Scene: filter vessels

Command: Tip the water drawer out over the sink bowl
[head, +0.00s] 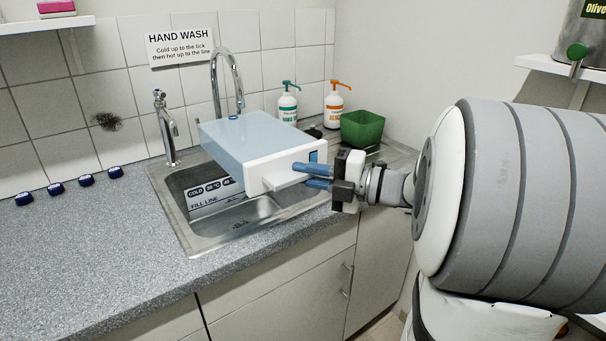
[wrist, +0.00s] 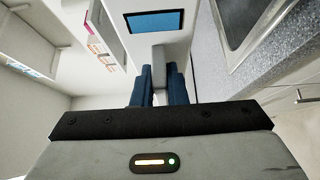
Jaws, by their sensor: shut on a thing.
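The water drawer (head: 245,145) is a pale blue box with a white front panel. My gripper (head: 318,176) is shut on the handle at its front, with blue fingers either side. The drawer is held above the sink bowl (head: 185,233) and looks roughly level, slightly tilted at most. The drawer hides much of the bowl. I cannot tell how much water is inside.
A tall curved tap (head: 214,75) stands behind the drawer, close to it. A small tap (head: 165,125) is at the left. Two pump bottles (head: 288,108) and a green tub (head: 362,129) stand at the back right. Blue caps (head: 86,180) lie on the left counter.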

